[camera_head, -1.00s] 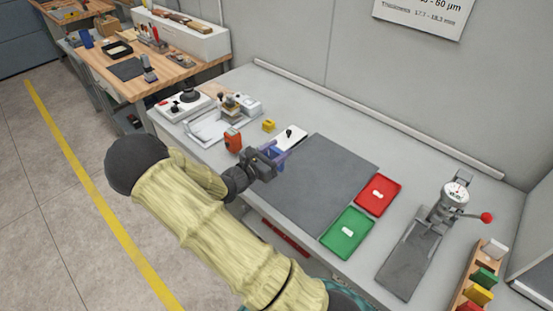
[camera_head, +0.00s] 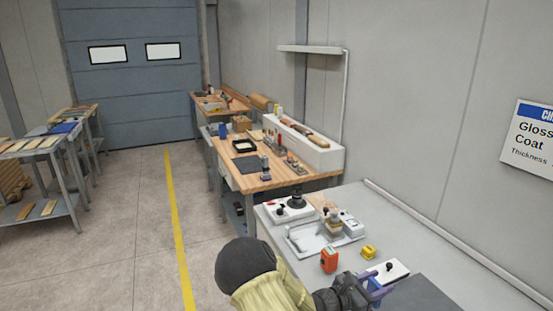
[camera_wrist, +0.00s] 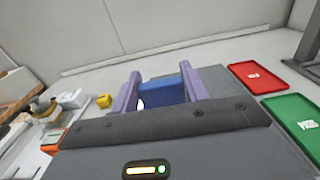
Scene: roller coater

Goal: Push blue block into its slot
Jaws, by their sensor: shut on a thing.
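My gripper (camera_wrist: 164,90) is shut on the blue block (camera_wrist: 166,90), which sits between the two purple fingers in the wrist view. In the head view, my gripper (camera_head: 374,288) is at the bottom edge over the near side of the grey table, and the block is barely visible there. The dark grey mat (camera_head: 424,293) lies just to the right of the gripper. No slot for the blue block can be made out in the current views.
The red tray (camera_wrist: 258,78) and green tray (camera_wrist: 296,116) lie at right. A wooden bench (camera_head: 262,181) stands beyond.

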